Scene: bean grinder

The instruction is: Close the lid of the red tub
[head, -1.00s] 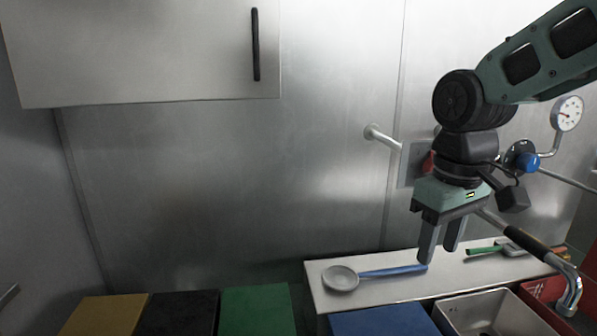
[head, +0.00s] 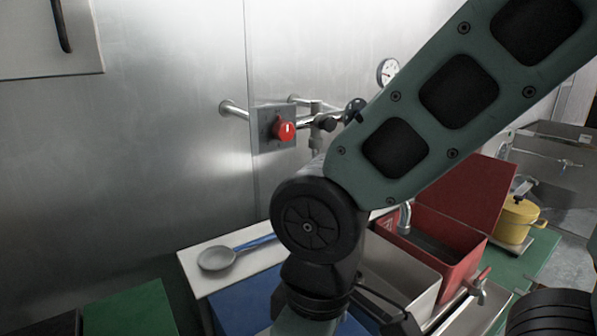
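The red tub (head: 462,274) stands right of centre, and I see into its dark inside. Its red lid (head: 468,195) is raised and leans up behind the opening, so the tub is open. My arm crosses in front and hides part of the lid's left side. My gripper is out of the picture, below the bottom edge.
The pale tub (head: 428,285) is open beside the red one. A blue lid (head: 238,303) and a green lid (head: 130,308) lie left. A grey spoon (head: 215,258) rests on a white shelf. A yellow pot (head: 513,222) stands right. A red knob (head: 284,130) is on the wall.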

